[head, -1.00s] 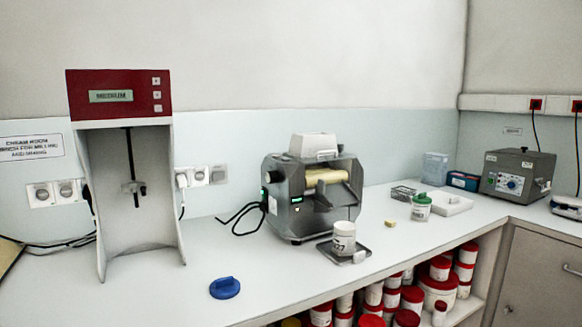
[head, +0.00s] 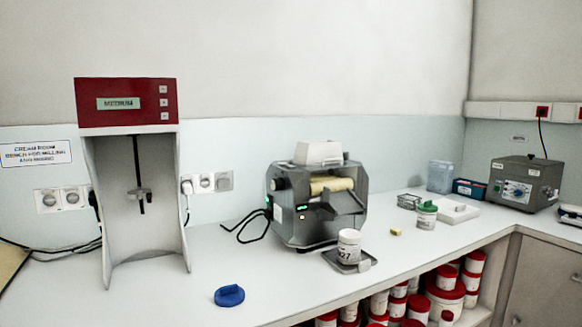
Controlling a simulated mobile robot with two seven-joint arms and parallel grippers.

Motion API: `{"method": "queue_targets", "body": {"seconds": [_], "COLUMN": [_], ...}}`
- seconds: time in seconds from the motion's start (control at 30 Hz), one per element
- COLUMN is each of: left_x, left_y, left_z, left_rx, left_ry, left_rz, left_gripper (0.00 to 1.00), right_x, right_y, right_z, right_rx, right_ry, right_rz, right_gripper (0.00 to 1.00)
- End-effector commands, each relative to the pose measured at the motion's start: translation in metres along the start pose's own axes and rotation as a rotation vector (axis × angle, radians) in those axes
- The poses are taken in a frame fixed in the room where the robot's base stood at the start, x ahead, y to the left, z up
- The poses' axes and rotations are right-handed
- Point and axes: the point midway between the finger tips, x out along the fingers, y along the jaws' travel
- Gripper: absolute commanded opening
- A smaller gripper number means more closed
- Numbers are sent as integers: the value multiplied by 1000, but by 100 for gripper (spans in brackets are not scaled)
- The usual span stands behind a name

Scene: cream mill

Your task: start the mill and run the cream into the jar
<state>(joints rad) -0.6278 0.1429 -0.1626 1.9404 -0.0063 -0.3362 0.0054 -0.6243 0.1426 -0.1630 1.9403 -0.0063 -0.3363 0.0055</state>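The mill (head: 302,207) is a grey machine in the middle of the bench, with a white hopper (head: 318,152) on top and a cream-coloured roller (head: 332,185) at its front. A small green display (head: 302,208) is lit on its front left. A white open jar (head: 349,246) marked with "27" stands upright on a small grey plate (head: 367,265) in front of the mill, below its sloping front apron (head: 345,203). I cannot see any cream running into the jar. Neither of my grippers shows in the head view.
A blue lid (head: 229,295) lies on the bench, front left. A red-topped mixer (head: 126,103) reading "MEDIUM" stands at left. A green-lidded jar (head: 426,215) and a small yellowish block (head: 396,232) are to the right. Red-lidded tubs (head: 446,283) fill the shelf below.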

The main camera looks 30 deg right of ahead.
Motion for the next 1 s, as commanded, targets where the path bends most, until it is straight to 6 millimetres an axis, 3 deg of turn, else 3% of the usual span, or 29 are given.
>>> {"method": "queue_targets", "body": {"seconds": [0.27, 1.0], "left_x": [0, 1], "left_y": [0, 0], "left_z": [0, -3], "left_rx": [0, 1], "left_ry": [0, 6], "left_rz": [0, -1], "left_gripper": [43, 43], "right_x": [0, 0], "right_y": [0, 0], "right_z": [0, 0], "right_rx": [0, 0], "right_ry": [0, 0], "right_rz": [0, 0], "right_gripper": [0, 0]}}
